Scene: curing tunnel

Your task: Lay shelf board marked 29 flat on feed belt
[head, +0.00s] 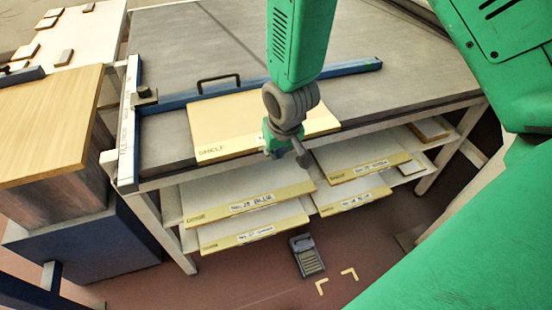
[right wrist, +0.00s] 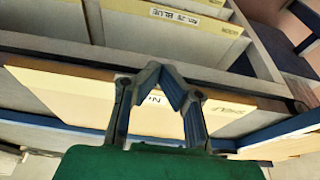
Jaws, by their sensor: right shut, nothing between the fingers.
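A pale yellow board marked SHELF (head: 222,122) lies flat on the grey feed belt (head: 185,45), along the blue fence near the front edge. It also shows in the right wrist view (right wrist: 70,92). Its label is mostly hidden behind my right gripper (head: 286,152), so I cannot read its number. That gripper is shut and empty, its fingers at the board's front edge; I cannot tell whether they touch it. Its fingertips come together in the right wrist view (right wrist: 158,72). My left gripper is out of view.
Several labelled boards lie on the rack under the belt, such as one at the upper left (head: 248,198); their numbers are hard to read. The blue fence (head: 350,69) crosses the belt. A wooden-topped cabinet (head: 45,125) stands left. A pedal (head: 307,256) lies on the floor.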

